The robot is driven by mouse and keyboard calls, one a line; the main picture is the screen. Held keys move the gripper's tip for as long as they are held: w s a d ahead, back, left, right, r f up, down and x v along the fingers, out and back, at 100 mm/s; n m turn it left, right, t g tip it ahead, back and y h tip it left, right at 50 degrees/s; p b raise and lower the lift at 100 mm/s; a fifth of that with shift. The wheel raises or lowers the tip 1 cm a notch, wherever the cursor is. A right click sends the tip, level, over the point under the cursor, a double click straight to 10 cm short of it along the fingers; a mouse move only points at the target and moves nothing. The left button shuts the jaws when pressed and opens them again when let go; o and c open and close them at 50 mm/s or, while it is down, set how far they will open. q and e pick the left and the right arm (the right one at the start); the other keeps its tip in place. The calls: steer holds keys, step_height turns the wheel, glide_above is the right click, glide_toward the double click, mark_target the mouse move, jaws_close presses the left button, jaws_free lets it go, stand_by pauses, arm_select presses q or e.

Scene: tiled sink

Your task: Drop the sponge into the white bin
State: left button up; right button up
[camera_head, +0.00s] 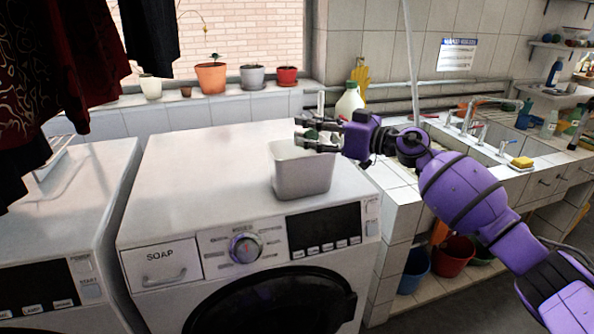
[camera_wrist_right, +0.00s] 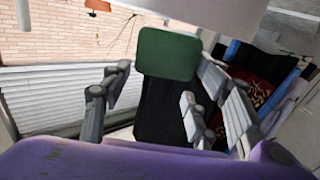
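The white bin (camera_head: 302,178) stands on top of the front-loading washing machine, near its right back part. My right gripper (camera_head: 308,134) is just above the bin's rim, with its fingers spread apart. A green sponge (camera_wrist_right: 167,54) shows in the right wrist view at the fingertips, with a gap between it and the left finger; whether it touches the right finger I cannot tell. A bit of green shows under the fingers in the head view. My left gripper is not in view.
A second machine (camera_head: 65,220) stands at the left under dark hanging clothes (camera_head: 60,60). Flower pots (camera_head: 211,78) line the windowsill. A pale bottle (camera_head: 349,101) stands behind the arm. A yellow sponge-like block (camera_head: 522,162) lies by the sink. The washer's top left of the bin is clear.

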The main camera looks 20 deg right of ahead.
steer(key=shift+o, duration=0.9)
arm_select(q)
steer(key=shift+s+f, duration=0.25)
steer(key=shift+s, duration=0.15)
arm_select(e)
steer(key=v, duration=1.2)
